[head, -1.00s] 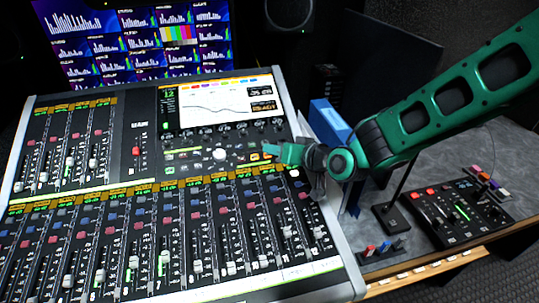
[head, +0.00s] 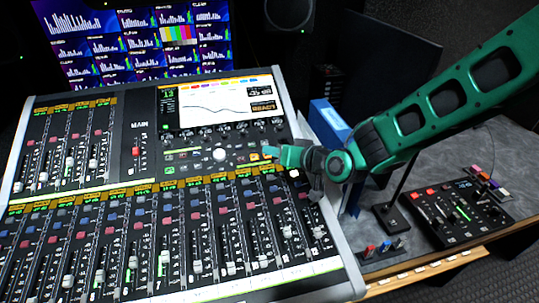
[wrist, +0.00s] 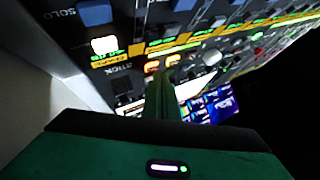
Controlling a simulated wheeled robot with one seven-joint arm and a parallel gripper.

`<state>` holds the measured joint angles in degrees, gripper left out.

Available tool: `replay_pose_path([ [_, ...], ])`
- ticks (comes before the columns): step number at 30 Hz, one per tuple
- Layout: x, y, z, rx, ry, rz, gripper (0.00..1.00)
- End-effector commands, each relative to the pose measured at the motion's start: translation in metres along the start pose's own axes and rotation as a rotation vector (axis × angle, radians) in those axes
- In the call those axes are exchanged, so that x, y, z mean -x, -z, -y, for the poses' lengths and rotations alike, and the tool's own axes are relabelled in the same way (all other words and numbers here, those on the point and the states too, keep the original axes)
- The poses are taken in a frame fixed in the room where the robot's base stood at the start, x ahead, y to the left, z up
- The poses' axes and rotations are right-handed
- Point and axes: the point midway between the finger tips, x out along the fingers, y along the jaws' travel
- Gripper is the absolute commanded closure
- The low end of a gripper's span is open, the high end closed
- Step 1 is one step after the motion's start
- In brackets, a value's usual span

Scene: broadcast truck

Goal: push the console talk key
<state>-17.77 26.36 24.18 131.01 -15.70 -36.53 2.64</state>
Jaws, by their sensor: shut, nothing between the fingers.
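The mixing console (head: 346,262) has a sloped panel with faders, small keys and a screen. Two small orange-lit keys (head: 255,157) sit right of a white trackball (head: 220,154); they also show in the wrist view (wrist: 151,66). A white-lit key (head: 294,173) lies nearer the right edge; it also shows in the wrist view (wrist: 104,46). I cannot read which is the talk key. My gripper (head: 273,153) is shut and empty, its tip over the panel by the orange keys. In the wrist view the closed fingers (wrist: 161,84) point at that area; contact cannot be told.
A blue binder (head: 329,125) stands right of the console. A gooseneck microphone base (head: 391,218) and a small black control box (head: 459,212) are on the grey desk. Small red and blue switches (head: 380,248) sit near the desk's front edge. Monitors (head: 140,40) stand behind.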

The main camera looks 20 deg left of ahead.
Motion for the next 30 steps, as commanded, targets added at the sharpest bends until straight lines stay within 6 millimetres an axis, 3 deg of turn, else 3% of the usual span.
replay_pose_path([
  [30,-0.0057,-0.004,-0.0038,0.0,0.0,0.0,1.0],
])
